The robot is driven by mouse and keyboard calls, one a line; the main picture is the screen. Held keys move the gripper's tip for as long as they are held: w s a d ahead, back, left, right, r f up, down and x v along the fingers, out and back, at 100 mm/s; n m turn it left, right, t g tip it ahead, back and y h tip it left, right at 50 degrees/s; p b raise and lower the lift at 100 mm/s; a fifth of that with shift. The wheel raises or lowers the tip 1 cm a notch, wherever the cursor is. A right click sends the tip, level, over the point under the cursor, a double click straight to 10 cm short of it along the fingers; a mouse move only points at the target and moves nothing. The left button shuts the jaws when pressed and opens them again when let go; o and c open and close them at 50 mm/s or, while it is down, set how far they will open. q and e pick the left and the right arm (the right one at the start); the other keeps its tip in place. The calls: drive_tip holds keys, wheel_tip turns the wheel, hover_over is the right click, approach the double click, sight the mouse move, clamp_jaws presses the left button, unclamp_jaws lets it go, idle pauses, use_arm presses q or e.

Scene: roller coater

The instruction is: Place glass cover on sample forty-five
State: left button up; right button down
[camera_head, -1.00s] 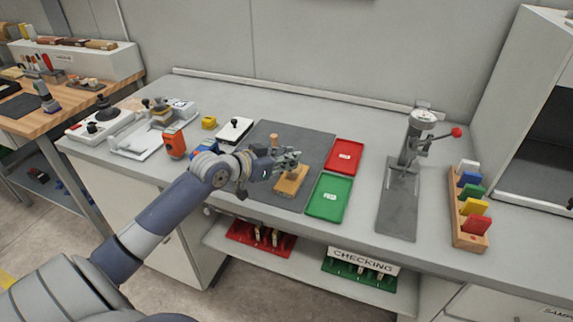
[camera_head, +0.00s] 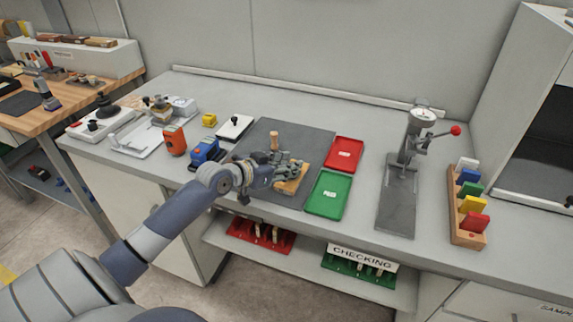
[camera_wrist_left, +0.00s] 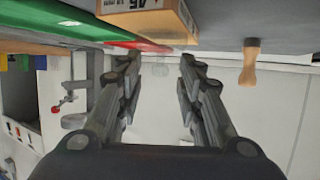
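The sample (camera_head: 292,186) is a light wooden block on the dark mat, partly hidden by my left gripper in the head view. In the left wrist view the sample block (camera_wrist_left: 152,14) is at the top, with an upside-down label that appears to read 45. My left gripper (camera_head: 298,168) is over or beside the block. In the left wrist view its fingers (camera_wrist_left: 160,68) are apart with nothing seen between them. A wooden knob or peg (camera_head: 275,140) stands on the mat behind the gripper; it also shows in the wrist view (camera_wrist_left: 250,62). I cannot make out a glass cover. My right gripper is not in view.
A green tray (camera_head: 329,194) and a red tray (camera_head: 343,154) lie right of the mat (camera_head: 310,135). A press with a red-knobbed lever (camera_head: 410,150) stands further right, then a rack of coloured pieces (camera_head: 468,215). A blue device (camera_head: 206,152) sits left of the mat.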

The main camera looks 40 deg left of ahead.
use_arm(q)
drive_tip(key=shift+r, duration=0.25)
drive_tip(key=shift+s+a, duration=0.1)
drive_tip(key=shift+s, duration=0.2)
drive_tip(key=b+v, duration=0.1)
drive_tip(key=v, duration=1)
drive_tip(key=shift+r, duration=0.2)
drive_tip(key=shift+s, duration=0.1)
drive_tip(key=shift+s+f, duration=0.1)
